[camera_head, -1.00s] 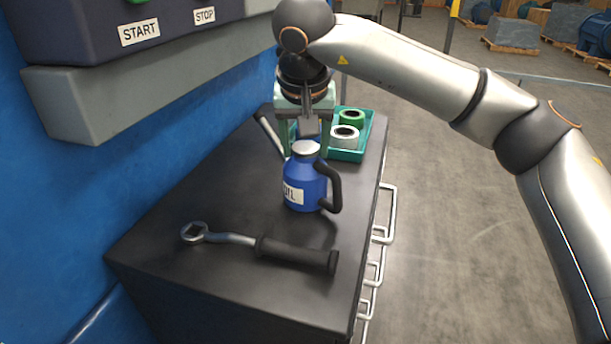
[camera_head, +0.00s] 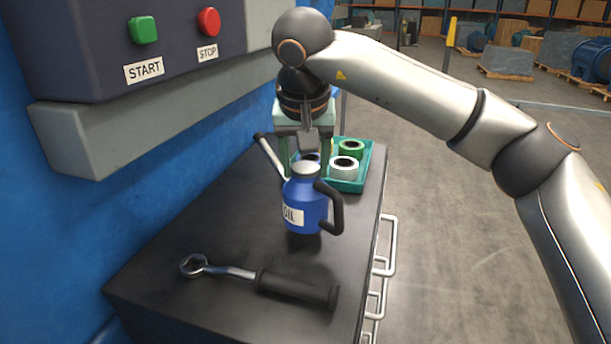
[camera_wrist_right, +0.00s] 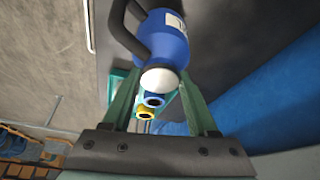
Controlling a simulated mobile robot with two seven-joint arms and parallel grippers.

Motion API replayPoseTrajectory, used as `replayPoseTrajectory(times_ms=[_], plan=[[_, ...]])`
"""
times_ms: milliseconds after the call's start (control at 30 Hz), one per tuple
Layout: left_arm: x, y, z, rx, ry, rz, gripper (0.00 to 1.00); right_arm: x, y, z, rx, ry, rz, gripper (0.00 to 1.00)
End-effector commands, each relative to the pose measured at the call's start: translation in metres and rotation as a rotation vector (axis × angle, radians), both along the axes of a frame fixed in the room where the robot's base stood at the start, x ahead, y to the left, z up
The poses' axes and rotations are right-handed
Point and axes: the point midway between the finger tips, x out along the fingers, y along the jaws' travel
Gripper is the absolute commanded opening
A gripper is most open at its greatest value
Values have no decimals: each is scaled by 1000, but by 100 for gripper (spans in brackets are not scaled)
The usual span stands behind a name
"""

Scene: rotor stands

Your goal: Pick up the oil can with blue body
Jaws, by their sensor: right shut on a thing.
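The oil can (camera_head: 303,205) has a blue body, a pale lid, a dark side handle, a long grey spout and an OIL label. It is upright over the dark cabinet top (camera_head: 215,235); I cannot clearly tell whether its base is clear of the surface. My right gripper (camera_head: 305,165) comes down from above and is shut on the can near its top. In the right wrist view the can (camera_wrist_right: 165,45) sits between the two green fingers (camera_wrist_right: 160,95). The head view partly hides the fingers behind the can. My left gripper is not in view.
A wrench (camera_head: 265,280) with a dark grip lies in front of the can. A teal tray (camera_head: 347,186) with several coloured rings stands behind it. A grey control box (camera_head: 150,135) with START and STOP buttons overhangs at left. Drawer handles (camera_head: 388,245) stick out at right.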

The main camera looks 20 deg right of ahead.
Motion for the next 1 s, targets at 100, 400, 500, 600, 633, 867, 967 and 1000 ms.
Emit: replayPoseTrajectory(times_ms=[100, 400, 500, 600, 633, 867, 967, 1000], plan=[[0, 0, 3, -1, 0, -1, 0, -17, 11, 28, 1, -10, 4, 0], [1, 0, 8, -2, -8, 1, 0, -77, 43, 82, -1, -12, 5, 0], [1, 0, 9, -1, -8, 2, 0, -95, 52, 91, 0, -11, 2, 0], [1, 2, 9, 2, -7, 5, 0, -108, 59, 97, 1, -11, 1, 0], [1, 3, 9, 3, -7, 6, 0, -111, 61, 98, 1, -10, 2, 0], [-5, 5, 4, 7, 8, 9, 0, -122, 67, 102, 1, -8, -2, 0], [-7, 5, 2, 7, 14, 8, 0, -122, 67, 102, 2, -8, -1, 0], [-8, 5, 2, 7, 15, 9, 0, -122, 67, 102, 2, -8, -1, 0]])
